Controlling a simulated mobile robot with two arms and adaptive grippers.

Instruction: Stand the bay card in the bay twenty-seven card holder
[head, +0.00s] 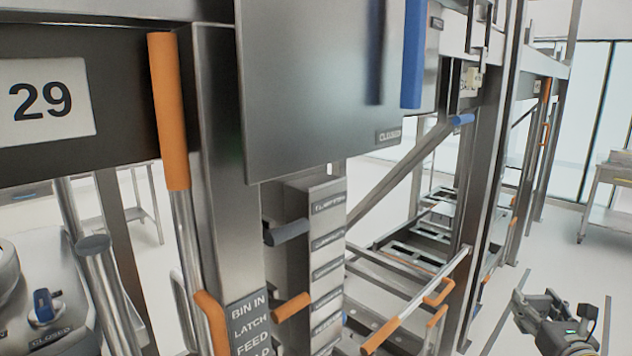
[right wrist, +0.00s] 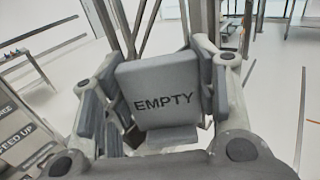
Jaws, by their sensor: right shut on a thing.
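The bay card (right wrist: 158,92) is a grey rectangular plate marked EMPTY, seen face-on in the right wrist view. My right gripper (right wrist: 157,100) is shut on it, with finger pads at its left and right edges. In the head view my right gripper (head: 532,306) is at the lower right, over open floor and apart from the racks. The card cannot be made out clearly there. A sign reading 29 (head: 45,101) is on the rack at the left. I cannot make out a bay twenty-seven sign or its card holder. My left gripper is not in view.
A steel post with an orange handle (head: 169,112) and a large grey panel marked CLOSED (head: 310,90) stand close in front. Orange-tipped bars (head: 415,308) stick out at the middle right. A steel table (head: 608,185) stands at far right. Floor between is clear.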

